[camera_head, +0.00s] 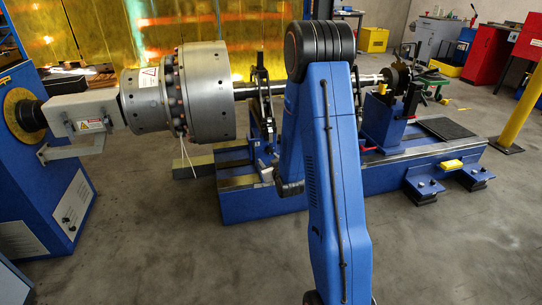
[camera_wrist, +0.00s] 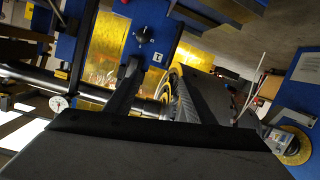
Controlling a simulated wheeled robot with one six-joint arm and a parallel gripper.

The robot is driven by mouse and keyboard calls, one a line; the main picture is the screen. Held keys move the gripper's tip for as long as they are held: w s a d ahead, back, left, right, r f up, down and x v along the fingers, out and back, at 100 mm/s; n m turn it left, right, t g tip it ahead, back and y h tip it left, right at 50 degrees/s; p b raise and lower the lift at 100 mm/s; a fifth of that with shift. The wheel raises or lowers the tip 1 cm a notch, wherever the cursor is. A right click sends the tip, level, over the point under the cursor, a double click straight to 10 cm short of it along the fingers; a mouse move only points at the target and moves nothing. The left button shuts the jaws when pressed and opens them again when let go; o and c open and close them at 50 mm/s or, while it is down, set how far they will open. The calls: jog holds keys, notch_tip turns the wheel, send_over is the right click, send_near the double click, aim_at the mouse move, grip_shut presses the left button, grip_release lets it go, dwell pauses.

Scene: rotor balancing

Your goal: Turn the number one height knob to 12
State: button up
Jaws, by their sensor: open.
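In the wrist view, a small black knob (camera_wrist: 144,35) sits on a blue upright face, with a white label (camera_wrist: 157,57) reading 1 just below it. No height reading is legible. My gripper (camera_wrist: 152,78) is open in the wrist view, with its two dark fingers spread and nothing between them. The knob lies beyond the fingertips, apart from them. In the head view, my blue arm covers the middle of the machine, and neither the gripper nor the number one knob can be made out there.
The blue balancing machine bed (camera_head: 250,205) runs across the floor, carrying a steel rotor (camera_head: 208,92) and shaft. A blue drive cabinet (camera_head: 65,205) stands at left. In the wrist view, a round white dial (camera_wrist: 58,103) sits near the shaft. The front floor is clear.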

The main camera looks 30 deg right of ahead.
jog(key=s+d+f+t+h, duration=0.15)
jog(key=d+f, duration=0.25)
jog(key=f, duration=0.4)
jog(key=t, duration=0.1)
send_near(270, 152)
jog(key=shift+m, duration=0.3)
jog(key=x, duration=0.8)
jog(key=shift+s, duration=0.1)
jog(key=c, duration=1.1)
